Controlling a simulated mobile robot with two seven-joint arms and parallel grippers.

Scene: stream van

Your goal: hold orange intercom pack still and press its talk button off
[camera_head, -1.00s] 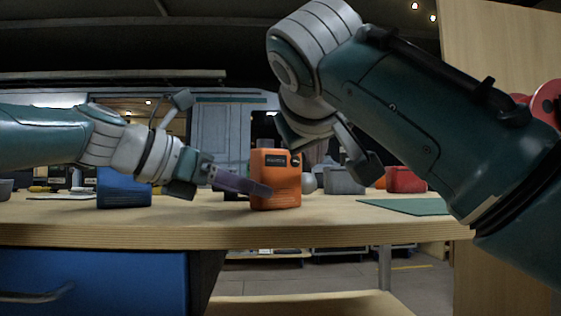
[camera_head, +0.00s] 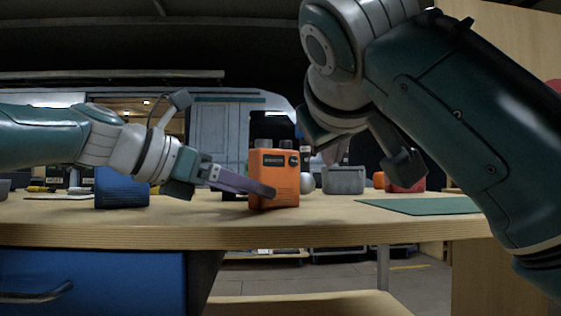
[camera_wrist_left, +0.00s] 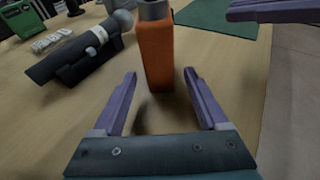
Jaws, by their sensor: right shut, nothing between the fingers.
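The orange intercom pack (camera_head: 273,180) stands upright on the wooden table, with dark knobs on top. It also shows in the left wrist view (camera_wrist_left: 157,55). My left gripper (camera_head: 268,191) is low at the pack's near left side. In the left wrist view its purple fingers (camera_wrist_left: 160,74) are spread to either side of the pack's lower part, with gaps visible. My right gripper (camera_wrist_left: 234,13) shows as a purple finger at the top right of the left wrist view, apart from the pack. In the head view its fingers are mostly hidden. The talk button's state cannot be made out.
A blue container (camera_head: 122,188) stands left of the pack. A dark microphone-like device (camera_wrist_left: 85,52) lies on a stand beside it. A grey box (camera_head: 343,181), a red box (camera_head: 408,184) and a green mat (camera_head: 420,206) are to the right. The table's front is clear.

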